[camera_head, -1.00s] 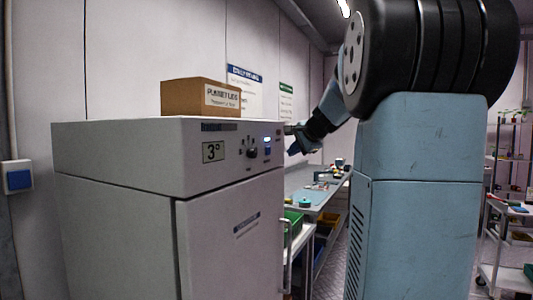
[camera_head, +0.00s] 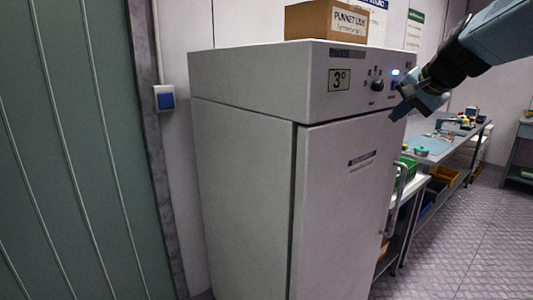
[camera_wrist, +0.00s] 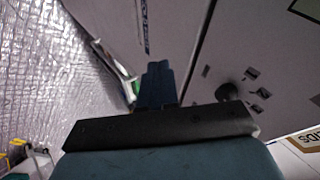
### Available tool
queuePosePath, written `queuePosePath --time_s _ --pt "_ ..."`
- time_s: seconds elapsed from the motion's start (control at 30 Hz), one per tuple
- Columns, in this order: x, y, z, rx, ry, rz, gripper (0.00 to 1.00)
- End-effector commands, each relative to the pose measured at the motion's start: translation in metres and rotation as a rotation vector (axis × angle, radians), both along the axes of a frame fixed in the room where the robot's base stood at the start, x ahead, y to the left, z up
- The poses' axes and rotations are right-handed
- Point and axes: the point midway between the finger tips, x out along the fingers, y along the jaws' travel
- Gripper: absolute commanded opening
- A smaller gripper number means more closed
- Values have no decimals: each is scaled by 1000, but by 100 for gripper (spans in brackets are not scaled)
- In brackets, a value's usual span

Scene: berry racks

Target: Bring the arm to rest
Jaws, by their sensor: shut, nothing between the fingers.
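My gripper (camera_head: 404,109) is at the right of the head view, in front of the upper right of a grey cabinet (camera_head: 240,85). Its fingers are together with nothing between them. My blue arm comes in from the upper right. In the wrist view the closed fingers (camera_wrist: 157,85) point up the picture, with the cabinet's front (camera_wrist: 215,50) and its dark knob behind them. I cannot tell the exact gap between the fingertips and the cabinet.
The cabinet's door (camera_head: 345,200) is shut. A cardboard box (camera_head: 308,22) stands on top. A workbench (camera_head: 455,140) with small items and bins below runs behind on the right. The floor (camera_head: 465,240) at lower right is clear. A blue wall switch (camera_head: 165,99) is at left.

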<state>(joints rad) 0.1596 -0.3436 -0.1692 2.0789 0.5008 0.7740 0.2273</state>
Motion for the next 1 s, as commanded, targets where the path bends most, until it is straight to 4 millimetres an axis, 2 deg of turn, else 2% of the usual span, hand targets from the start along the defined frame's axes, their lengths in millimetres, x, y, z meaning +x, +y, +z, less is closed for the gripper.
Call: queuePosePath --time_s 0.03,0.2,0.33,0.5,0.6,0.7,1.0 --pt "-19 16 -8 -47 14 57 0" --pt "-80 55 -44 -225 73 245 0" --pt "-127 75 -73 -371 114 384 0" --pt "-175 87 -107 -537 157 529 0" --pt "-192 89 -121 -602 176 582 0" --pt "-201 90 -128 -639 185 610 0" --pt "-204 89 -130 -652 189 620 0"
